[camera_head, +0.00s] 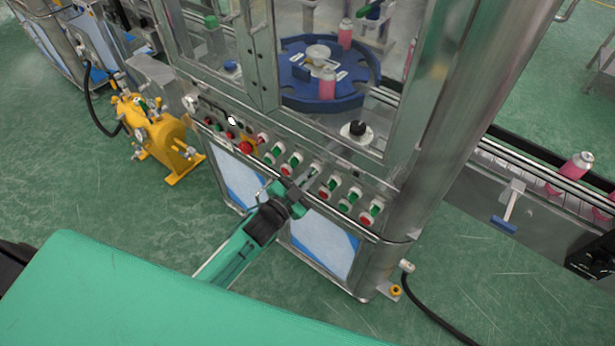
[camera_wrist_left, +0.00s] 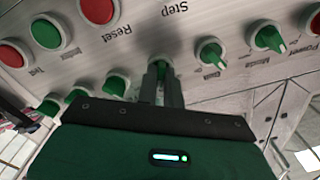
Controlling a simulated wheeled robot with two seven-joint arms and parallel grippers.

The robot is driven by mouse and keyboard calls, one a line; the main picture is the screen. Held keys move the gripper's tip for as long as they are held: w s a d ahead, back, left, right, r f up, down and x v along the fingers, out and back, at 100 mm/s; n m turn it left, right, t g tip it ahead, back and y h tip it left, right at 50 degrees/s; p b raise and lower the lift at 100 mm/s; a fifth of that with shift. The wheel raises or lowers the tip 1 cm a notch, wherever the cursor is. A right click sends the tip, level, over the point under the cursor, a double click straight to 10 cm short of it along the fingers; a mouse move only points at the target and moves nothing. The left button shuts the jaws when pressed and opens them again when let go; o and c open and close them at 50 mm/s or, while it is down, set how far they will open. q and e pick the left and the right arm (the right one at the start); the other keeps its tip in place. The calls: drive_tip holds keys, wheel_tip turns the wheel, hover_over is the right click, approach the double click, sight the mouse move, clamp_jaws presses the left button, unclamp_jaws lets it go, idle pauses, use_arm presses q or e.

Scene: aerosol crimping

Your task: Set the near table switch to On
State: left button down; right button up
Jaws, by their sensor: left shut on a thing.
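My left gripper (camera_head: 304,182) reaches up to the middle of the control panel on the machine's front. In the left wrist view its two fingers (camera_wrist_left: 162,86) are shut on a green rotary switch knob (camera_wrist_left: 161,66). The label of this switch is hidden, and its position cannot be read. More green knobs (camera_wrist_left: 82,95) stand to the left, partly behind the gripper. My right gripper is out of view.
The panel also bears red and green push buttons, with Step, Reset and Test readable, and a red button (camera_head: 246,147). A metal rail (camera_head: 333,216) runs below the panel. Behind glass is a blue turntable (camera_head: 318,92) with pink cans. A yellow pump (camera_head: 150,130) stands left.

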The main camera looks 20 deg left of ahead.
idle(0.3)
use_arm(q)
drive_tip(key=c, duration=1.5)
unclamp_jaws()
drive_tip(key=shift+c, duration=0.2)
drive_tip(key=shift+s+a+f, duration=0.1)
drive_tip(key=shift+s+a, duration=0.1)
drive_tip(key=shift+s, duration=0.3)
drive_tip(key=b+v, duration=0.3)
drive_tip(key=v, duration=0.9)
drive_tip(key=shift+s, duration=0.35)
drive_tip(key=shift+a, duration=0.1)
